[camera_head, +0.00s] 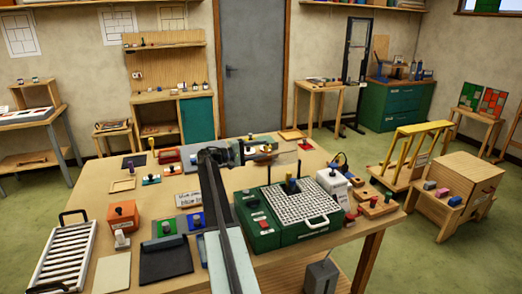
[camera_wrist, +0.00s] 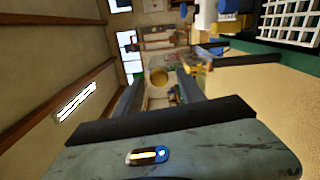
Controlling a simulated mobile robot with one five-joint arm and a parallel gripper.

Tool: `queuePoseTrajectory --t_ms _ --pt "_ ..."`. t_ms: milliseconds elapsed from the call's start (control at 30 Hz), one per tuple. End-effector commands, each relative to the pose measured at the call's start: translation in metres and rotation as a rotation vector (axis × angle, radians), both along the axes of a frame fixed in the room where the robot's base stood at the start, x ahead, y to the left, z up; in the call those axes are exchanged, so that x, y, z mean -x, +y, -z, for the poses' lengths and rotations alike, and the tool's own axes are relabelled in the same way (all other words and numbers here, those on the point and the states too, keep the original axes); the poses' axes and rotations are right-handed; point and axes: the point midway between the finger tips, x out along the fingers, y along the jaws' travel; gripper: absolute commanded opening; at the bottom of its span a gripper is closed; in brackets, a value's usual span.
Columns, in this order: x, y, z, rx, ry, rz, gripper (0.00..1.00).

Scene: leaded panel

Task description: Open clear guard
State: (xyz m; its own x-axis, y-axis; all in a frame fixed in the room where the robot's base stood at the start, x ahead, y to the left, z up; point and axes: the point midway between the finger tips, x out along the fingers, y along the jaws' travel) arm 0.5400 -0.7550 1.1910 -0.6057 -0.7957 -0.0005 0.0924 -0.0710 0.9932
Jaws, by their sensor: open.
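I cannot make out a clear guard for certain in either view. The green machine (camera_head: 262,240) stands on the near right of the table, with a white grid top (camera_head: 290,208), a pale handle (camera_head: 318,222) at its front and a red button. Part of its grid (camera_wrist: 290,18) shows at the top right of the wrist view. My gripper (camera_wrist: 160,88) is open, with nothing between its fingers close by. A round yellow thing shows beyond them. In the head view my arm reaches over the table, with its end behind and left of the machine, apart from it.
Left of my arm are an orange box (camera_head: 122,216), a roller rack (camera_head: 66,258) and a black pad (camera_head: 165,260). A white container (camera_head: 332,184) and a wooden block with knobs (camera_head: 375,204) stand right of the machine. The table's right edge is near these.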

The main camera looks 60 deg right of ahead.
Motion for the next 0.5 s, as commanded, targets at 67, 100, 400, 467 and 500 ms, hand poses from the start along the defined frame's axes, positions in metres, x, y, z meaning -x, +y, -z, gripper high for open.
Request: queuePoseTrajectory --t_ms 67,100,400,467,500 --pt "-0.004 0.004 0.0 0.0 0.0 -0.001 0.46" --pt "-0.007 0.008 0.0 0.0 0.0 -0.002 0.46" --pt "-0.04 0.053 0.0 0.001 0.0 -0.002 0.46" --pt "-0.044 0.059 0.0 0.001 0.001 0.0 0.46" --pt "-0.046 0.061 0.0 0.001 0.001 0.0 0.46"
